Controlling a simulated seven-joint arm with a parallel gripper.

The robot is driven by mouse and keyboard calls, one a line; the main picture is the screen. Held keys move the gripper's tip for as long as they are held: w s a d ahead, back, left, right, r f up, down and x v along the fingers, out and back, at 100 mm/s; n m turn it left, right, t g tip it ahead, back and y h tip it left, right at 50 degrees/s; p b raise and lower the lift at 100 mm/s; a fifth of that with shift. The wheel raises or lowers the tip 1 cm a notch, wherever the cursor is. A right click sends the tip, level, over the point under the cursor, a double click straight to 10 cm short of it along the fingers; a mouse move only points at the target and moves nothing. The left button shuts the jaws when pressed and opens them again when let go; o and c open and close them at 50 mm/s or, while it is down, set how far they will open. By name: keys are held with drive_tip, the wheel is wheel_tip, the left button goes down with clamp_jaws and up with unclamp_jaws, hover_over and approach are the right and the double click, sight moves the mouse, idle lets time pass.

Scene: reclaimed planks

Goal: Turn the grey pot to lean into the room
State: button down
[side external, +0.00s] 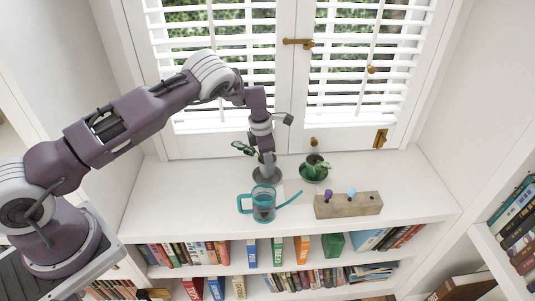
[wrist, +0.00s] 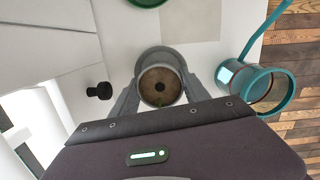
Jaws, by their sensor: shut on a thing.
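The grey pot (side external: 267,177) stands on the white sill below the window, partly hidden by my gripper (side external: 266,162) in the side view. In the wrist view the round grey pot (wrist: 160,52) is seen from above, with brown soil inside. My gripper's grey fingers lie on its left and right sides, shut on it. Dark green leaves (side external: 243,148) show just left of the gripper in the side view. Most of the plant is hidden, so I cannot tell which way it leans.
A teal watering can (side external: 263,206) stands in front of the pot, its spout pointing right. A green pot with a small plant (side external: 315,168) is to the right. A wooden block with coloured pegs (side external: 348,206) sits near the front edge. The sill's left and right ends are clear.

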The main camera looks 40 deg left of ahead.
drive_tip(key=shift+f, duration=0.9)
drive_tip(key=shift+c, duration=2.3)
unclamp_jaws()
drive_tip(key=r, duration=0.8)
drive_tip(key=shift+s+a, duration=0.25)
drive_tip(key=shift+s, duration=0.05)
drive_tip(key=s+d+r+m+t+h, duration=0.15)
drive_tip(key=s+r+m, duration=0.35)
drive_tip(key=r, duration=0.5)
drive_tip(key=s+d+r+m, duration=0.35)
drive_tip(key=s+r, duration=0.25)
drive_tip(key=r, duration=0.3)
drive_tip(key=s+d+r+m+t+h, duration=0.1)
drive_tip(key=s+r+m, duration=0.4)
drive_tip(key=r, duration=0.5)
drive_tip(key=s+r+m+t+y, duration=0.1)
drive_tip(key=s+m+t+y, duration=0.1)
drive_tip(key=s+m, duration=1.3)
drive_tip(key=s+y, duration=0.1)
drive_tip(key=s, duration=0.7)
drive_tip(key=shift+s+r, duration=0.15)
drive_tip(key=shift+r, duration=0.2)
